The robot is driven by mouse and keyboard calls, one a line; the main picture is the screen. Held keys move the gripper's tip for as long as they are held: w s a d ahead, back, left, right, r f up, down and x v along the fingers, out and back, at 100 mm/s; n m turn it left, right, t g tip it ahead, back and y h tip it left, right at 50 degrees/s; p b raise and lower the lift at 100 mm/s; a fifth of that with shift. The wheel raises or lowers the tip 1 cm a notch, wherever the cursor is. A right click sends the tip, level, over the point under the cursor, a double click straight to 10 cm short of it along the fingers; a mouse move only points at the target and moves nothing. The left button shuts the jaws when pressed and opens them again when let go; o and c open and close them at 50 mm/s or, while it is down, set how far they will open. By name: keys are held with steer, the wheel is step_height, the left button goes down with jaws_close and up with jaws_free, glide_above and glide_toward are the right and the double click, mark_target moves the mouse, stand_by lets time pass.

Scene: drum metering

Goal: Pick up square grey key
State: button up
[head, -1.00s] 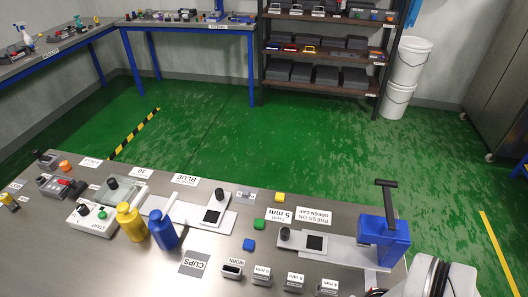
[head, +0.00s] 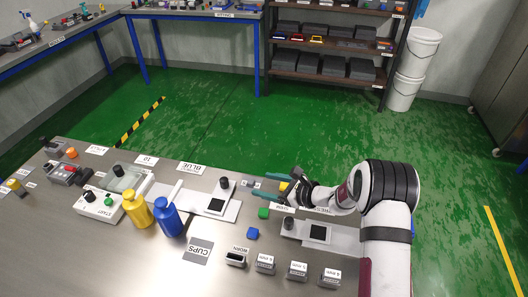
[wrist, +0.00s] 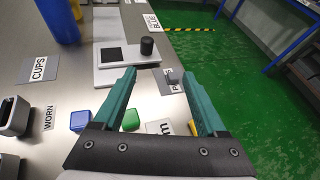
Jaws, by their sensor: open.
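A small grey piece, which appears to be the square grey key (wrist: 174,75), lies by a white label near the bench's far edge. In the wrist view it is between the fingertips' lines, closer to the right finger. Its exact shape is too small to tell. My gripper (head: 247,184) reaches left over the bench's far edge, with its teal fingers spread and empty. It also shows in the wrist view (wrist: 158,74).
Green (head: 263,213), blue (head: 252,233) and yellow (head: 283,186) blocks lie near my gripper. A white plate with a black square and black knob (head: 217,204) stands to the left. Blue (head: 168,219) and yellow (head: 137,210) bottles stand farther left. Grey labelled blocks (head: 298,270) line the front.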

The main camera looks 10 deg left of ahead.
steer(key=m+t, duration=0.1)
steer(key=m, duration=0.1)
glide_toward(251, 182)
steer(key=shift+s+a+h, duration=0.2)
steer(key=shift+a+h, duration=0.1)
steer(key=shift+a, duration=0.45)
steer(key=x, duration=0.7)
steer(key=shift+w+d, duration=0.1)
steer(key=shift+w, duration=0.3)
jaws_close()
